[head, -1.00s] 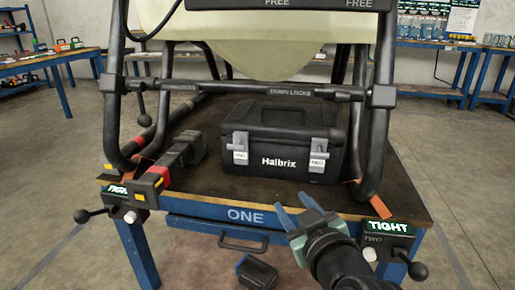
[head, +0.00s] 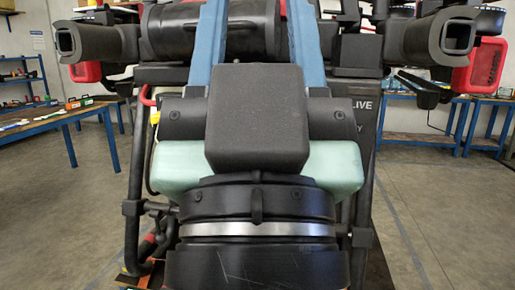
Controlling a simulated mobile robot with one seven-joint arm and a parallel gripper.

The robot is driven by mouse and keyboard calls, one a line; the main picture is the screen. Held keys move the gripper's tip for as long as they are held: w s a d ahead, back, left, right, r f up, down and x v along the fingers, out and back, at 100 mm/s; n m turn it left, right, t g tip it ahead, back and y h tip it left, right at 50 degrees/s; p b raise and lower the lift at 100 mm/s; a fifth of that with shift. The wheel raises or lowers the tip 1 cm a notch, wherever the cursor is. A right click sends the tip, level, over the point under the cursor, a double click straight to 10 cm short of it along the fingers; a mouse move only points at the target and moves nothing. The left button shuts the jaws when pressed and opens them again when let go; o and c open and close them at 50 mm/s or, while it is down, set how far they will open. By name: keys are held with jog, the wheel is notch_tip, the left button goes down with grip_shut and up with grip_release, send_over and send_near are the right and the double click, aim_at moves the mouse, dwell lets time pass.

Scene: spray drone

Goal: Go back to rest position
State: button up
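My gripper (head: 255,25) fills the middle of the head view, close to the camera, with its two blue fingers pointing up. The fingers are wide apart and nothing shows held between them. Behind it is the spray drone, with a black folded arm tube on the left (head: 95,42) and another on the right (head: 440,38). My gripper and wrist hide the drone's middle. Whether the fingers touch the drone cannot be told.
The drone's black tube frame (head: 131,225) stands on a table mostly hidden by my arm. Blue workbenches stand far left (head: 55,118) and far right (head: 495,102). Grey floor (head: 430,190) is open on both sides.

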notch_tip(320, 180, up, 27)
jog(key=p, duration=2.5)
jog(key=shift+r, duration=0.2)
